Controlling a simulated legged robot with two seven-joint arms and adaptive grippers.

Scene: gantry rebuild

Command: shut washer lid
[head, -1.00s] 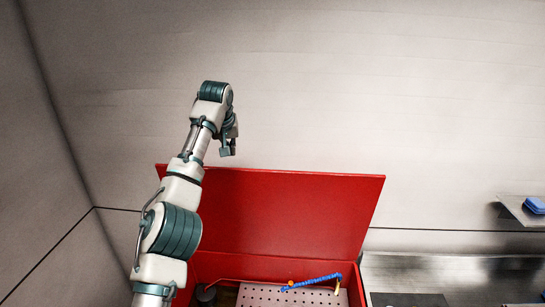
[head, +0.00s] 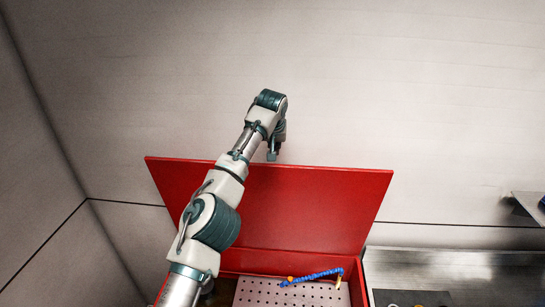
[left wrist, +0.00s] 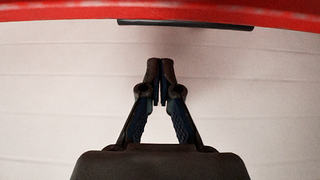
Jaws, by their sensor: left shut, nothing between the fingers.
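The red washer lid (head: 310,205) stands open, tilted up at the back of the red washer (head: 365,285) in the head view. My left arm reaches up across the lid's left part. My left gripper (head: 272,154) is at the lid's top edge, with the wrist above it. In the left wrist view the fingers of the left gripper (left wrist: 160,75) are shut and empty, and the lid's red edge (left wrist: 60,10) runs along the top. I cannot tell whether the fingers touch the lid. My right gripper is in neither view.
Inside the washer lie a perforated tray (head: 262,293) and a blue segmented hose (head: 312,276). A steel counter (head: 460,268) stands to the right, with a small shelf (head: 528,204) above it. The pale wall (head: 400,90) behind the lid is bare.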

